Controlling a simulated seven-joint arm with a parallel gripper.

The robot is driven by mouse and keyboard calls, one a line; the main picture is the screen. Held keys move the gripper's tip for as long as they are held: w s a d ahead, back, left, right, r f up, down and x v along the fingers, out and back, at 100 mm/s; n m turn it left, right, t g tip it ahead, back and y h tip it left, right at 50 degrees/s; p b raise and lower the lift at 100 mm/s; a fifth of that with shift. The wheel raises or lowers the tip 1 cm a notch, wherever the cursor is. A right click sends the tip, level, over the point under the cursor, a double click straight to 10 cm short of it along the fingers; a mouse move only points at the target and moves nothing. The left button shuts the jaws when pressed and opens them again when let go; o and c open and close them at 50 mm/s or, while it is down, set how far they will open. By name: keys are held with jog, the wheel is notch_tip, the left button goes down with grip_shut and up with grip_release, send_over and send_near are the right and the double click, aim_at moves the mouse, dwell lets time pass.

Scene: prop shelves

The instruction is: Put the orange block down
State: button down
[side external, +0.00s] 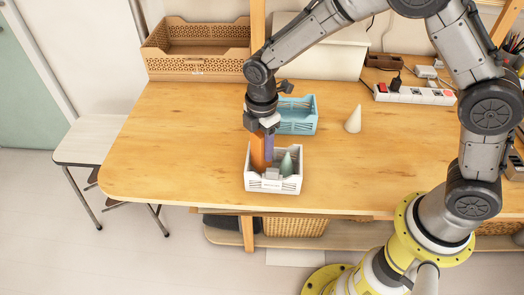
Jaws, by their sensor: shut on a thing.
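My gripper (262,128) points down over the left rear part of a small white crate (270,186) near the table's front edge. It is shut on the orange block (257,153), a tall upright piece whose lower end is inside the crate. I cannot tell whether the block touches the crate's floor. A purple block (269,147) stands just right of the orange one, close to it or touching. A green cone (287,164) stands in the right part of the crate. A small grey piece (273,173) is at the crate's front.
A blue crate (297,121) stands right behind the white crate. A cream cone (353,121) stands to its right. A brown crate (200,62) is at the back left, and a power strip (415,95) at the back right. The table's left part is clear.

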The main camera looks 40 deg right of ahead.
jog(key=shift+f, duration=1.1)
jog(key=shift+f, duration=0.1)
jog(key=c, duration=0.6)
grip_release()
